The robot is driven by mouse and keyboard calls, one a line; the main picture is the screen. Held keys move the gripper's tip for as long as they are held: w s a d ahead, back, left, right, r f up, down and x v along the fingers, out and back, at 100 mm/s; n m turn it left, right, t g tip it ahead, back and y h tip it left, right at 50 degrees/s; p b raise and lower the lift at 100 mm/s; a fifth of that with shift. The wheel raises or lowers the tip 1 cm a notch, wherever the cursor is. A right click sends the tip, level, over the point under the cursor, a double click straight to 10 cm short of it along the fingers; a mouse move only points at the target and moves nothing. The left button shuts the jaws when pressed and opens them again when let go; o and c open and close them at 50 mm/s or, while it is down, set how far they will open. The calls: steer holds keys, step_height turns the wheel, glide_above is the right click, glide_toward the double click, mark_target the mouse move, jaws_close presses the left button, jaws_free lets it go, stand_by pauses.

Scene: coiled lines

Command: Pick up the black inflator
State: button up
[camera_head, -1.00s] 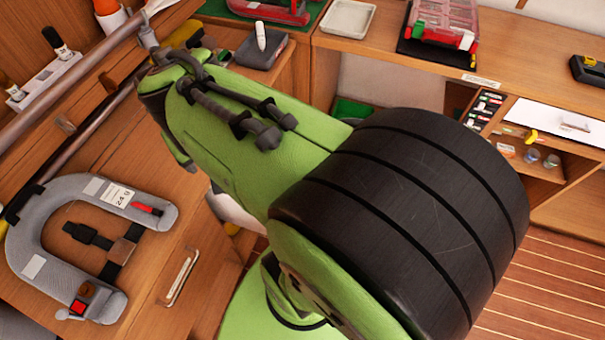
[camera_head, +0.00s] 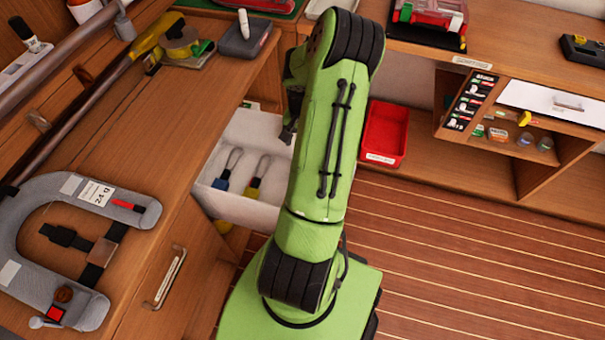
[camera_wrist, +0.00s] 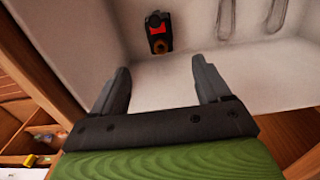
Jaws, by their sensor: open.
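The black inflator (camera_wrist: 157,35), with a red patch and a brown ring at its near end, lies in the white open drawer (camera_wrist: 165,95) in the wrist view. My gripper (camera_wrist: 160,64) is open and empty, its two fingers pointing toward the inflator, with a gap between them. In the head view my gripper (camera_head: 288,134) is at the right side of the drawer (camera_head: 250,209), partly hidden by my arm. The inflator is not visible in the head view.
Two wire loops with blue (camera_head: 221,183) and yellow (camera_head: 252,191) ends lie in the drawer. A grey life vest (camera_head: 28,213) lies on the left bench. A red bin (camera_head: 385,133) sits right of my arm. The floor at right is clear.

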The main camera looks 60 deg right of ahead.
step_height(320, 180, down, 13)
steer(key=b, duration=0.3)
steer(key=shift+b, duration=0.3)
steer(key=shift+r, duration=0.1)
steer(key=shift+c, duration=0.2)
steer(key=c, duration=1.2)
